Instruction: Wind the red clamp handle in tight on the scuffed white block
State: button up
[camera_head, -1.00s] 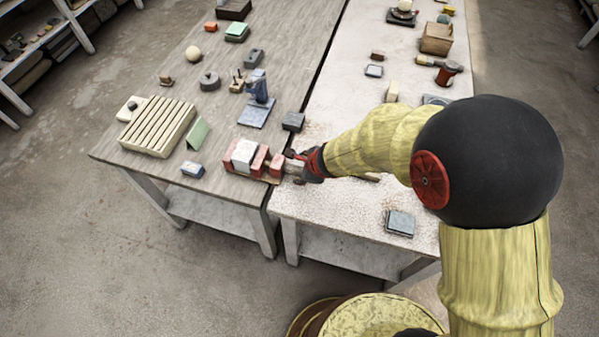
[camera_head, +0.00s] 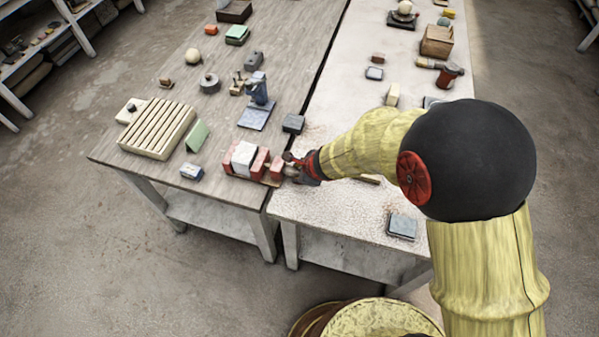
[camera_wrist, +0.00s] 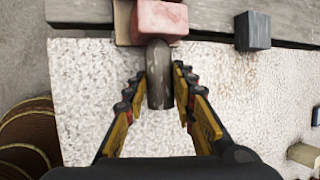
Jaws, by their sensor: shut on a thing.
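The clamp (camera_head: 230,173) sits at the front right corner of the wooden table, with red blocks on its base. The scuffed white block (camera_head: 243,158) stands upright between red jaws; any small gap beside it is too small to tell. My gripper (camera_head: 294,167) is at the clamp's right end. In the wrist view, my gripper (camera_wrist: 160,90) is shut on the clamp handle (camera_wrist: 160,72), a grey-brown rounded bar between the two fingers. A red clamp block (camera_wrist: 160,20) is just beyond the bar. The white block is out of the wrist view.
A dark grey block (camera_head: 293,123) stands behind the clamp; it also shows in the wrist view (camera_wrist: 253,31). A small blue-white block (camera_head: 191,171) and a slotted rack (camera_head: 158,128) are to the left. A gap separates the tables. The speckled table (camera_head: 300,208) is bare below my gripper.

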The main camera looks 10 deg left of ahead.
grip_shut()
jog(key=g+p, duration=0.1)
jog(key=p, duration=0.6)
jog(key=shift+w+d+r, duration=0.1)
jog(key=shift+r, duration=0.3)
jog(key=g+p, duration=0.2)
jog(key=p, duration=0.8)
jog(key=shift+w+m+p, duration=0.15)
jog(key=shift+m+p, duration=0.2)
jog(key=shift+m, duration=0.05)
jog(key=shift+g+p, duration=0.4)
jog(key=shift+p, duration=0.25)
